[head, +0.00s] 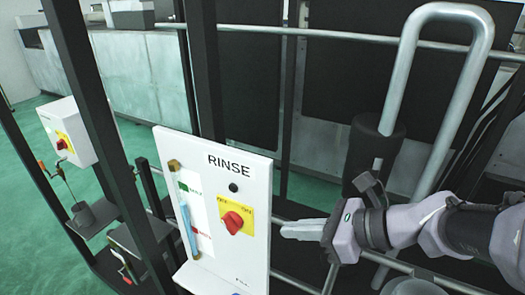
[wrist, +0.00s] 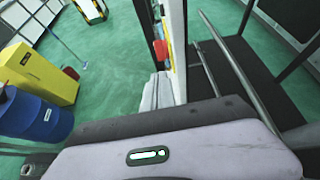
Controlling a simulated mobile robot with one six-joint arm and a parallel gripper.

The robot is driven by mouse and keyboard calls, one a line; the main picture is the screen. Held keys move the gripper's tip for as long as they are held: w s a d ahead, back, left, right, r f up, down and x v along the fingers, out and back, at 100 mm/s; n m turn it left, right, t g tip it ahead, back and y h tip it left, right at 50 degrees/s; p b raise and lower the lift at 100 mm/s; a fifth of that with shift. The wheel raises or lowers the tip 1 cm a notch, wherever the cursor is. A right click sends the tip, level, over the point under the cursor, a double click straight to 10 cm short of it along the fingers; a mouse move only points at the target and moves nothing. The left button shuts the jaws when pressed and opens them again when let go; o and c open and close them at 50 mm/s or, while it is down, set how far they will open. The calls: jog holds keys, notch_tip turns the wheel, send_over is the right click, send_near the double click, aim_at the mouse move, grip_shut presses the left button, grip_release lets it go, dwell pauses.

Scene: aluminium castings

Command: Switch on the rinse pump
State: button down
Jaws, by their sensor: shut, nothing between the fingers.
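The white panel marked RINSE (head: 250,262) stands upright left of centre in the head view. It carries a red rotary knob (head: 233,222) on a yellow plate (head: 222,204); the lettering on the plate is too small to read. In the wrist view the panel (wrist: 179,40) is nearly edge-on, with the red knob (wrist: 161,50) sticking out on its left side. My gripper (head: 284,229) is shut and empty, to the right of the knob and apart from it in the head view. Its fingers (wrist: 157,88) point toward the panel and knob in the wrist view.
A gauge tube with blue liquid (head: 188,232) and a small black button (head: 233,187) are on the panel. Another white box (head: 62,120) with a red switch is at left. A bent metal pipe (head: 480,60) rises at right. A blue barrel (wrist: 35,118) and yellow cabinet (wrist: 42,75) stand on green floor.

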aim_at(235, 231)
jog(key=b+x, duration=0.3)
jog(key=x, duration=1)
jog(key=shift+a+f, duration=0.25)
jog(key=shift+a, duration=0.1)
jog(key=shift+w, duration=0.1)
